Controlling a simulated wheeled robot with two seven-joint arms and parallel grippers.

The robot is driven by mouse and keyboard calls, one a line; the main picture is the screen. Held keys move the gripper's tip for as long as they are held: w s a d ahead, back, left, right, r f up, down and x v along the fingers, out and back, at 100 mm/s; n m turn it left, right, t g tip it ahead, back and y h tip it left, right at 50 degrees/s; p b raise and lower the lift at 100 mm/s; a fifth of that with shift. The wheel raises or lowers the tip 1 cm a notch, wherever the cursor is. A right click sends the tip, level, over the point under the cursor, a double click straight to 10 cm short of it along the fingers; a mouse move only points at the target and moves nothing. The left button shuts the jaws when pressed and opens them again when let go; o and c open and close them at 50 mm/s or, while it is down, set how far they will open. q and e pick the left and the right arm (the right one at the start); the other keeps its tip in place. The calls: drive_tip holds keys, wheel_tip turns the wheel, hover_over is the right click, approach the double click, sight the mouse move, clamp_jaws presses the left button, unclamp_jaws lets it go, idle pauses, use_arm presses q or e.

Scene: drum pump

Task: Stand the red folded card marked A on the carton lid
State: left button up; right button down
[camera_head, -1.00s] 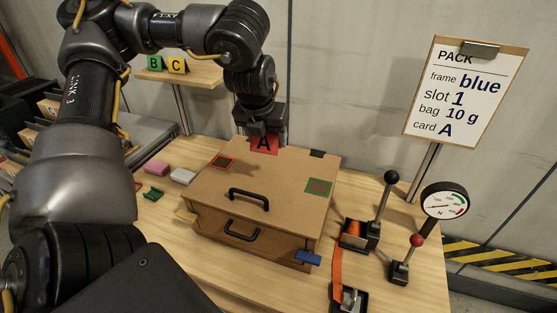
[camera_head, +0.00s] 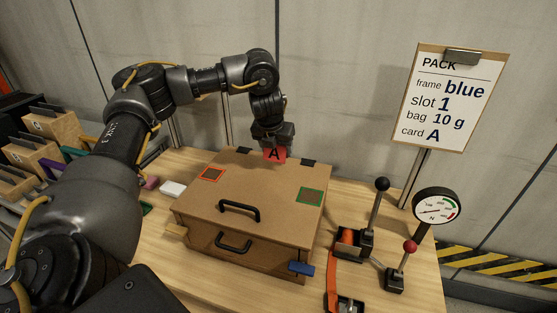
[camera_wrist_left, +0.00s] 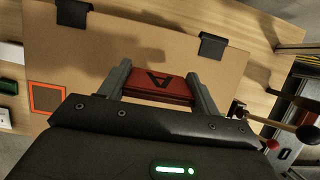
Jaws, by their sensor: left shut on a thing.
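My left gripper (camera_head: 273,150) is shut on the red folded card marked A (camera_head: 275,154), at the back part of the carton lid (camera_head: 235,190). In the left wrist view the card (camera_wrist_left: 158,87) sits between the two fingers, with the lid (camera_wrist_left: 110,50) beneath. I cannot tell whether the card touches the lid. The closed lid bears a red-outlined square (camera_head: 212,174) at the left, a green-outlined square (camera_head: 311,196) at the right and a black handle (camera_head: 240,210). My right gripper is not in view.
A lever with a black knob (camera_head: 382,185), a red-knobbed lever (camera_head: 410,247) and a gauge (camera_head: 437,206) stand right of the carton. A PACK sign (camera_head: 443,97) rises behind them. A white block (camera_head: 172,189) lies left. The lid's middle is clear.

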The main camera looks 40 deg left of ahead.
sight(278, 167)
use_arm(q)
drive_tip(key=shift+w+a+f, duration=0.1)
drive_tip(key=shift+w+f, duration=0.45)
drive_tip(key=shift+f, duration=0.15)
wheel_tip(278, 167, down, 2)
drive_tip(key=shift+f+p, duration=0.1)
drive_tip(key=shift+p, duration=0.55)
drive_tip(key=shift+f, duration=0.4)
drive_tip(key=o, duration=1)
drive_tip(key=shift+f, duration=0.1)
drive_tip(key=shift+o, duration=0.2)
drive_tip(key=v, duration=1.2)
